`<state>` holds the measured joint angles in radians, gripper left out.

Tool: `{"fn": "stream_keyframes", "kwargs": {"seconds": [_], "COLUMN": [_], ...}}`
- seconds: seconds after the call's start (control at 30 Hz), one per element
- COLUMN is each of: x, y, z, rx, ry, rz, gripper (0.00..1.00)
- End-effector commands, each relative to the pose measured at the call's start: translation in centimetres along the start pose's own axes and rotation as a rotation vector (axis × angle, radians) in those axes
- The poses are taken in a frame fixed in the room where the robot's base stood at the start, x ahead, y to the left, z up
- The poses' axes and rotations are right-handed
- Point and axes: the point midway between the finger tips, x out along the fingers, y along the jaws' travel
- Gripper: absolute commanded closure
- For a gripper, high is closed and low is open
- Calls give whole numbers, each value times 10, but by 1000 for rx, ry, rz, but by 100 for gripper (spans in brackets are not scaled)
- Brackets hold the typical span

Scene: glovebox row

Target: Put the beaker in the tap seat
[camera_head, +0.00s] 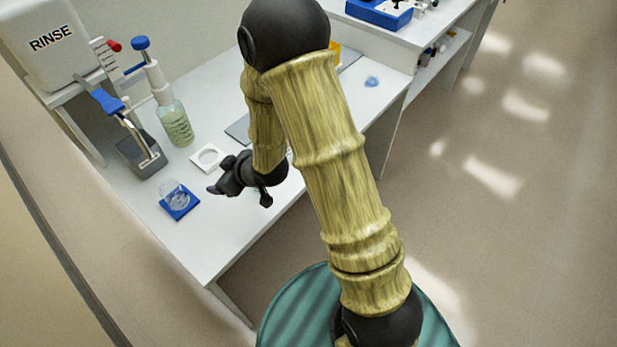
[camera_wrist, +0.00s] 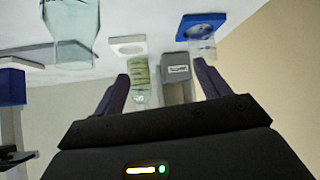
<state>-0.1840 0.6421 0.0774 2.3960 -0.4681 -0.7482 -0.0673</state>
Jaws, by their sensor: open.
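A clear beaker (camera_head: 174,191) stands on a blue square mat (camera_head: 187,212) near the table's front left edge. In the wrist view the beaker (camera_wrist: 203,48) shows beyond the right finger, by the blue mat (camera_wrist: 200,22). The grey box-shaped seat (camera_head: 141,158) sits below the blue-handled tap (camera_head: 108,101), left of and behind the beaker. In the wrist view the labelled grey seat (camera_wrist: 175,62) lies between the finger directions. My gripper (camera_head: 240,194) is open and empty, right of the beaker and apart from it. Its spread fingers also show in the wrist view (camera_wrist: 160,75).
A pump bottle (camera_head: 176,126) with green liquid stands right of the seat. A white square with a round hole (camera_head: 208,157) lies between bottle and gripper. A clear glass vessel (camera_wrist: 70,20) shows close in the wrist view. A RINSE tank (camera_head: 45,45) stands behind.

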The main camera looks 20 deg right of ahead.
Motion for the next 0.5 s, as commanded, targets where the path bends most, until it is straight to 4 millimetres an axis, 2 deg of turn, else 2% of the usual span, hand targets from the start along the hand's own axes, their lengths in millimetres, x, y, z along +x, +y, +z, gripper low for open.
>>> {"fn": "stream_keyframes", "kwargs": {"seconds": [0.03,0.1,0.23,0.37,0.5], "x": [-19,-44,-96,-152,-207], "y": [17,36,59,65,54], "z": [1,9,27,46,66], "rx": [29,84,210,365,544], "ry": [-51,-134,-280,-411,-532], "rz": [57,126,233,311,353], "gripper": [25,25,25,25,25]}}
